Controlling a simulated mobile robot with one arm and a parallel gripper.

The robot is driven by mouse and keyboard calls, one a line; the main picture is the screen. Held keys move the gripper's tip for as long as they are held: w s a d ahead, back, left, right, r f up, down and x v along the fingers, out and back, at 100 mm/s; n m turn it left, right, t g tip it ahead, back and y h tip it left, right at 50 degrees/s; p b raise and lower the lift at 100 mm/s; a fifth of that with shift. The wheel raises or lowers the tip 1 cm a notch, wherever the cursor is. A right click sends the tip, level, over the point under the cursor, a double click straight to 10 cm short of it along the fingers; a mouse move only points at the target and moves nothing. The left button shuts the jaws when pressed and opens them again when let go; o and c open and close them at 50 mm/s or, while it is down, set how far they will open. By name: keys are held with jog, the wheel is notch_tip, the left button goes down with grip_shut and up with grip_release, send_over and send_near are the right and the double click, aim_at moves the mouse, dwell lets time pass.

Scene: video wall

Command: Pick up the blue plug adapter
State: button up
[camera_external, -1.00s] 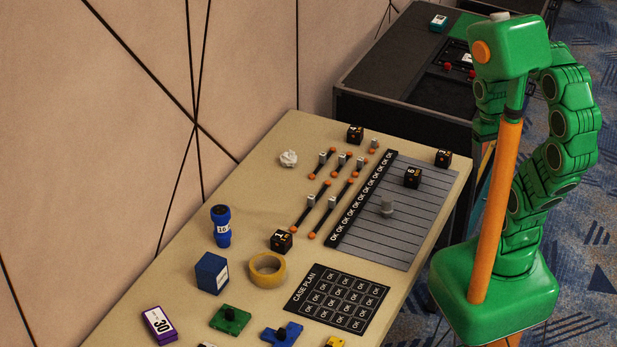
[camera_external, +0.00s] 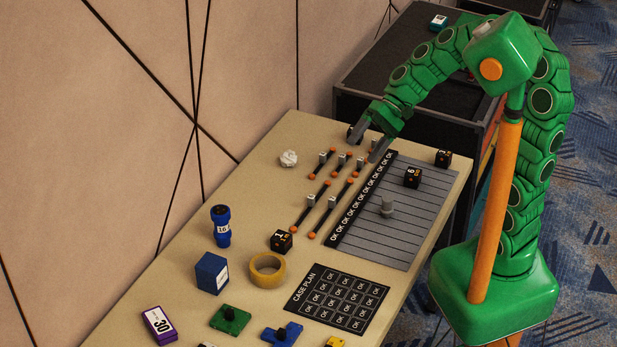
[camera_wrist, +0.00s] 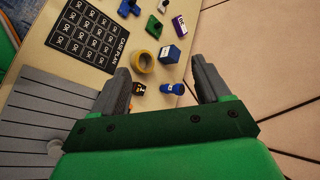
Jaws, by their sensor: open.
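The blue plug adapter (camera_external: 221,227) is a short blue cylinder with a white label. It stands upright near the wall-side edge of the tan table (camera_external: 180,276). In the wrist view the adapter (camera_wrist: 173,88) shows between the fingers, farther down on the table. My gripper (camera_external: 365,142) is open and empty above the far part of the table, beyond the adapter and well apart from it. The wrist view shows both grey fingers of my gripper (camera_wrist: 161,68) spread wide.
A blue box (camera_external: 211,273), a tape roll (camera_external: 267,270) and a black numbered cube (camera_external: 281,241) stand near the adapter. Small levers (camera_external: 322,210) and a grey lined sheet (camera_external: 385,232) lie farther back. The wall (camera_external: 95,130) runs along the table's left side.

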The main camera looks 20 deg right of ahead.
aim_at(221, 224)
jog(key=w+a+f+m+t+y, duration=0.1)
jog(key=w+a+f+m+y, duration=0.15)
jog(key=w+a+m, duration=0.6)
jog(key=w+a+f+m+t+y, duration=0.1)
jog(key=w+a+y, duration=0.25)
jog(key=a, duration=0.95)
jog(key=shift+w+a+f+m+t+h, duration=0.4)
jog(key=shift+w+a+f+m+t, duration=0.9)
jog(key=shift+f, duration=3.2)
jog(key=shift+w+a+f+m+t+h, duration=0.55)
jog(key=shift+a+f+m, duration=1.55)
jog(key=shift+f, duration=2.45)
jog(key=shift+w+a+f+m+t+h, duration=0.4)
jog(key=shift+w+a+f+m, duration=1.3)
jog(key=shift+f, duration=2.8)
jog(key=shift+s+a+f+m, duration=0.4)
jog(key=shift+a+f+m, duration=0.05)
jog(key=shift+a+f, duration=0.15)
jog(key=shift+x, duration=1.1)
jog(key=shift+w+r, duration=0.1)
jog(key=shift+r, duration=0.05)
